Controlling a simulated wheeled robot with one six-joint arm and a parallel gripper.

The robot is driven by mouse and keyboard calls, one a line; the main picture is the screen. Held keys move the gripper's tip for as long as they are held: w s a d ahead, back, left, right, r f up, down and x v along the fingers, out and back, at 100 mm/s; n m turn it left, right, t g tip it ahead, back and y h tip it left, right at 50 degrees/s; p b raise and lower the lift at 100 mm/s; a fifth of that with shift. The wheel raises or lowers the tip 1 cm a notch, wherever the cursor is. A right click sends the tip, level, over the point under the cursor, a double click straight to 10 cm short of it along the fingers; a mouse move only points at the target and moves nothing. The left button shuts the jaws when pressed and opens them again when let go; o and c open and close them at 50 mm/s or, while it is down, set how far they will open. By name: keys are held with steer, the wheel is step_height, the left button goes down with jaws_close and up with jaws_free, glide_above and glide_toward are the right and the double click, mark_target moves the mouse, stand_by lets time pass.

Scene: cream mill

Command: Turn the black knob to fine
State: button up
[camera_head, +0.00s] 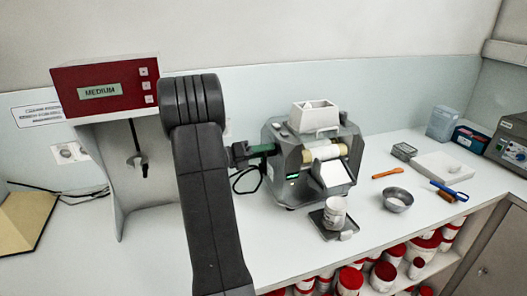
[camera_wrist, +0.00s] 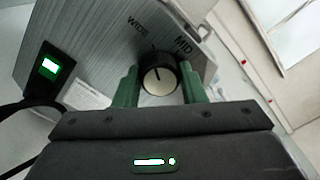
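The black knob (camera_wrist: 160,77) has a pale round face with a dark pointer line. It sits on the grey side panel (camera_wrist: 85,45) of the mill, and the words WIDE and MID are printed above it in the wrist view. No FINE label is readable. My gripper (camera_wrist: 159,82) has green fingers, one on each side of the knob, close against its rim with no clear gap. In the head view the grey mill (camera_head: 312,160) stands on the counter, with my gripper at its left side. The knob is hidden there.
A red display box (camera_head: 107,88) reads MEDIUM. A white cup (camera_head: 335,213) stands on a small tray at the mill's front. A metal bowl (camera_head: 397,199), an orange tool (camera_head: 387,173) and a white tray (camera_head: 443,166) lie to the right. Red-lidded jars (camera_head: 383,276) fill a shelf below.

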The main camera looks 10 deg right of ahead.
steer(key=shift+m+b, duration=0.3)
steer(key=m+b, duration=0.5)
steer(key=m, duration=0.1)
steer(key=m+b, duration=1.2)
steer(key=shift+s+f, duration=0.15)
steer(key=shift+f, duration=0.1)
steer(key=m+b, duration=0.4)
steer(key=m, duration=0.1)
steer(key=shift+r+b, duration=0.15)
steer(key=shift+b, duration=0.25)
steer(key=o, duration=1)
steer(key=shift+r, duration=0.1)
